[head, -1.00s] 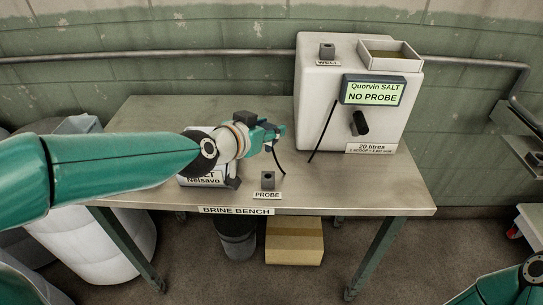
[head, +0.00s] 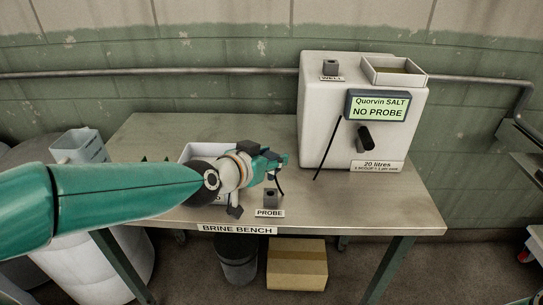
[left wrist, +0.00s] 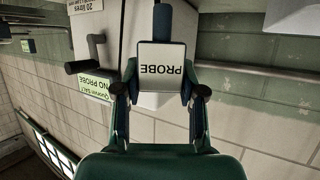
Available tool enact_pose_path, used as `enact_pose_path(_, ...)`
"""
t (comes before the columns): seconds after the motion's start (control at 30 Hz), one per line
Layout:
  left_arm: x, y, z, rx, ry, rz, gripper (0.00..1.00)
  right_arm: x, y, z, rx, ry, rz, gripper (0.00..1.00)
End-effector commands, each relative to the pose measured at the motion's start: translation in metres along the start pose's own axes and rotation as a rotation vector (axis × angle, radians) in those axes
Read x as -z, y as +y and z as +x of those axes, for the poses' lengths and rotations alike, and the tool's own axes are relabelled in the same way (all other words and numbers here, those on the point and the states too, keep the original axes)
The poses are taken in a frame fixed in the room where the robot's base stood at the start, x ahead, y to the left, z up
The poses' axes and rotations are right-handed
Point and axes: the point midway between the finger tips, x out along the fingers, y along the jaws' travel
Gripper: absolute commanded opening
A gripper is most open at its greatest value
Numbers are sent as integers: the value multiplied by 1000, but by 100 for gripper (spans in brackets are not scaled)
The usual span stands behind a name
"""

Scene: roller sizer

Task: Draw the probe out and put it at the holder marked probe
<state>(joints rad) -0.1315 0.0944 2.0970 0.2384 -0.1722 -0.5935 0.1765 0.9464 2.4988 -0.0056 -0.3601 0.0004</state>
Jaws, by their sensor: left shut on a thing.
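My left gripper (head: 273,163) is shut on the probe, above the front of the bench. In the left wrist view, the probe's pale head (left wrist: 161,68), lettered PROBE upside down, sits between the fingers. In the head view the fingers hide most of it, and a thin dark stem (head: 279,185) shows below them. The holder (head: 270,198), a small dark grey block with a hole on top, stands at the bench's front edge behind its PROBE label (head: 269,213). It is just below the gripper, with a small gap seen between them. My right gripper is out of view.
A white salt tank (head: 312,110) stands on the bench (head: 380,205) at the right, its display (head: 378,106) reading NO PROBE. A block marked WELL (head: 331,67) and an open tray (head: 394,71) are on top. A white container (head: 195,152) is partly behind my left arm.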

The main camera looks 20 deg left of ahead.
Motion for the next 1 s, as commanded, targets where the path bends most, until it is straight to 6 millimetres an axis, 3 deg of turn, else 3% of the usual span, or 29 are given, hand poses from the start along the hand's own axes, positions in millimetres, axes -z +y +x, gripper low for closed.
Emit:
enact_pose_path(0.1,-15,-1,6,1,0,0,9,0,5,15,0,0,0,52)
enact_pose_path(0.33,-30,-1,12,1,0,1,9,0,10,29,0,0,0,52)
enact_pose_path(1.0,-32,0,14,0,1,1,9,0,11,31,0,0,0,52)
